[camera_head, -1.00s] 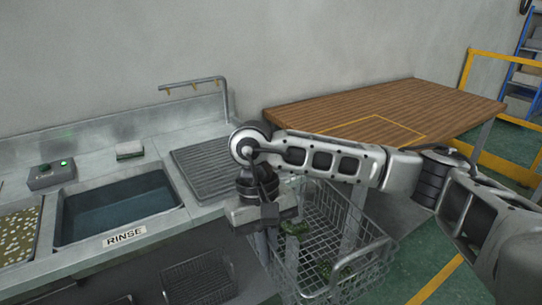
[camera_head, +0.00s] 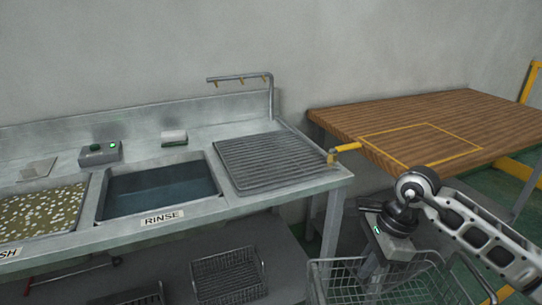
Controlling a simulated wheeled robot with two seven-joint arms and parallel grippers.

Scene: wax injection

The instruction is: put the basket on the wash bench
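The wash bench (camera_head: 240,205) is a metal counter with a basin marked RINSE (camera_head: 160,192), another basin of pale bits at the left and a ribbed drain board (camera_head: 268,160) at its right end. A large wire basket (camera_head: 345,278) shows at the bottom right, below bench height and cut off by the picture's edge. My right gripper (camera_head: 372,268) points down over this basket; its fingertips are hard to make out, so I cannot tell whether it touches the wire. My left gripper is out of view.
Smaller dark wire baskets (camera_head: 229,276) sit under the bench. A wooden table (camera_head: 440,125) with a yellow outlined square stands at the right. A yellow-handled valve (camera_head: 344,148) is at the bench's right edge. The drain board is bare.

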